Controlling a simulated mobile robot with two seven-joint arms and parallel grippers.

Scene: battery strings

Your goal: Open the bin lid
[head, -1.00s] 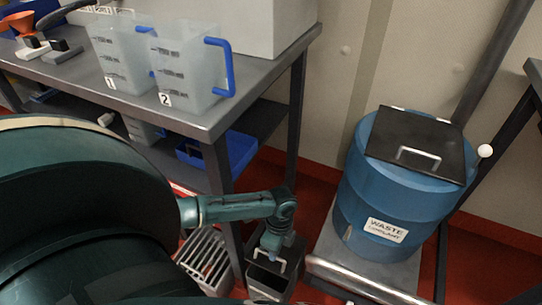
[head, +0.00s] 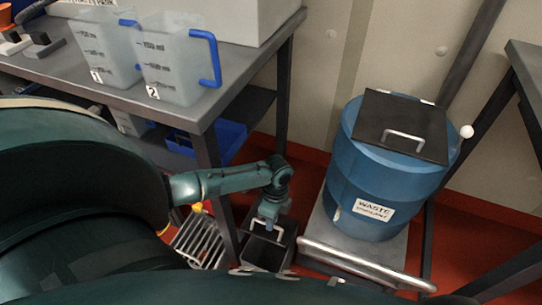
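A small dark bin (head: 246,252) stands on the floor beside the bench leg. Its dark lid (head: 284,232) with a pale bar handle (head: 262,232) appears raised at the back, with the dark inside of the bin showing in front. My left gripper (head: 268,212) points down at the handle, touching it or very close. Its fingers are small and partly merged with the dark lid, so I cannot tell whether they are shut on the handle. My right gripper is not in view.
A blue waste drum (head: 385,180) with a black handled lid (head: 400,124) stands on a low trolley (head: 330,235) with a metal push bar, right of the bin. A bench (head: 200,115) with two jugs is at the left. A slatted crate (head: 198,240) is left of the bin.

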